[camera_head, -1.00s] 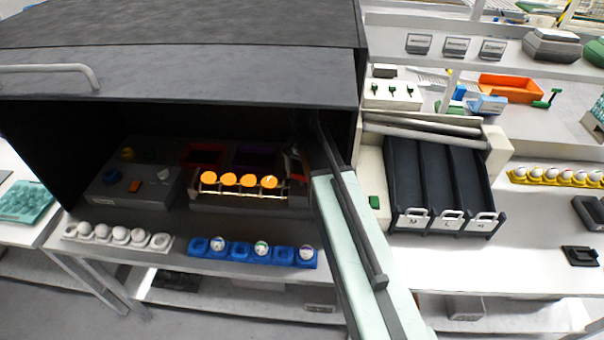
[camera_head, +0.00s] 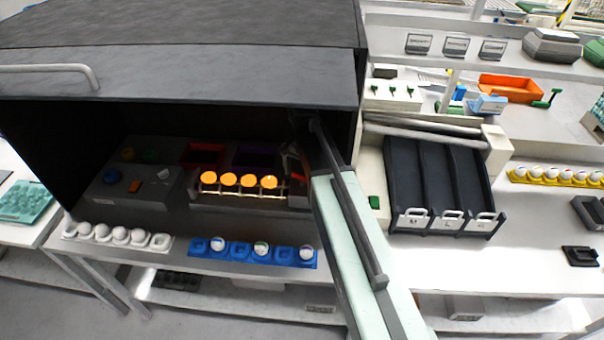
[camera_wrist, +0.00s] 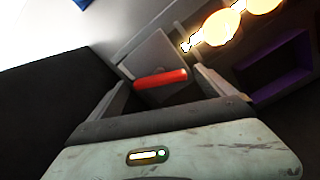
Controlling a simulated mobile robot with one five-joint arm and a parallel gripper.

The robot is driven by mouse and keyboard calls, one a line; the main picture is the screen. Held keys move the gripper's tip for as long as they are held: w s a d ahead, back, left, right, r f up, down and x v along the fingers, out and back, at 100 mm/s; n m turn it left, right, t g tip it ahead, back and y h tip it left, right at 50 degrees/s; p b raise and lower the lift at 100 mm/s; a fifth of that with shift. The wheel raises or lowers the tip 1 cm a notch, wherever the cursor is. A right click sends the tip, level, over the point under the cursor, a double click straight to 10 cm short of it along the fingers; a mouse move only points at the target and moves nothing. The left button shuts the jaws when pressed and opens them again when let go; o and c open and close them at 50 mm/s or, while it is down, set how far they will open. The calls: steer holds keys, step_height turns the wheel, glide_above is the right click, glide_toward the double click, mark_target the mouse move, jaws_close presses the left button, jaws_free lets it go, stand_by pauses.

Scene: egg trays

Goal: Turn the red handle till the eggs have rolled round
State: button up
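The red handle (camera_wrist: 160,78) is a short bar on a grey plate at the end of the egg roller unit in the wrist view. Several eggs (camera_head: 239,181) glow orange in a row on the rollers (camera_head: 240,196). Two glowing eggs (camera_wrist: 221,27) also show in the wrist view.
The black hood (camera_head: 180,75) covers the unit from above. A white egg tray (camera_head: 160,242) and a blue egg tray (camera_head: 238,250) stand in front. A control box (camera_head: 130,187) is left of the rollers. Black sorting lanes (camera_head: 437,180) stand to the right.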

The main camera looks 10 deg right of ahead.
mark_target(302, 175)
steer(key=shift+r, duration=0.1)
step_height(302, 175, up, 8)
steer(key=p, duration=0.8)
steer(key=shift+f, duration=0.2)
